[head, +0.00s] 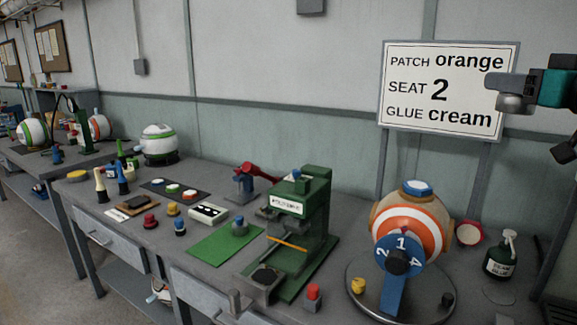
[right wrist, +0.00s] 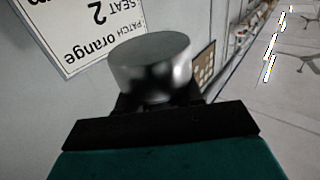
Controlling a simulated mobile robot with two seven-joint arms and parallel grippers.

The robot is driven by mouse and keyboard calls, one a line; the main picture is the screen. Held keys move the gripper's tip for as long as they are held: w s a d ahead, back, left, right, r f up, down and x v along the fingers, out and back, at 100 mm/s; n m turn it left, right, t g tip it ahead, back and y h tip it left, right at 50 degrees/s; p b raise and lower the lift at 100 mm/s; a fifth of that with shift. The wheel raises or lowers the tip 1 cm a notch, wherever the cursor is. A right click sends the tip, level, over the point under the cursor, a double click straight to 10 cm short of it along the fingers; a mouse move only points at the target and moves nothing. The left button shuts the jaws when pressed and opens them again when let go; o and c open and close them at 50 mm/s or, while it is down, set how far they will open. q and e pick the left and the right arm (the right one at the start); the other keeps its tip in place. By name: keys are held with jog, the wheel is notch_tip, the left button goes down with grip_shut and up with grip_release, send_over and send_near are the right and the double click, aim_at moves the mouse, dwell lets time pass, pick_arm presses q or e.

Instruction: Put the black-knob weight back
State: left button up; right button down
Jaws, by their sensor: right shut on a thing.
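My right gripper (head: 537,88) is raised at the upper right of the head view, in front of the wall sign. It is shut on a grey metal cylinder, the weight (head: 513,97), which sticks out to the left. In the right wrist view the weight (right wrist: 150,68) shows as a shiny round body beyond the dark jaws (right wrist: 158,108). Its knob is hidden in the jaws, so I cannot see its colour. A red-knob weight (head: 313,297) stands at the bench front. My left gripper is not in view.
A green press (head: 312,215) stands mid-bench, beside a green mat (head: 212,247). To its right are a striped ball (head: 408,222) with a numbered blue dial and a glue bottle (head: 502,258). The sign (head: 400,92) reads patch orange, seat 2, glue cream.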

notch_tip(320, 180, down, 22)
jog(key=a+m+h, duration=0.1)
jog(key=m+h, duration=0.3)
jog(key=h, duration=0.2)
jog(key=s+a+f, duration=1.3)
jog(key=s+a, duration=0.2)
jog(key=a, duration=0.1)
jog(key=shift+f+n+t+y, duration=0.3)
jog(key=shift+f+t+y, duration=0.1)
jog(key=shift+a, duration=0.1)
jog(key=shift+a, duration=0.1)
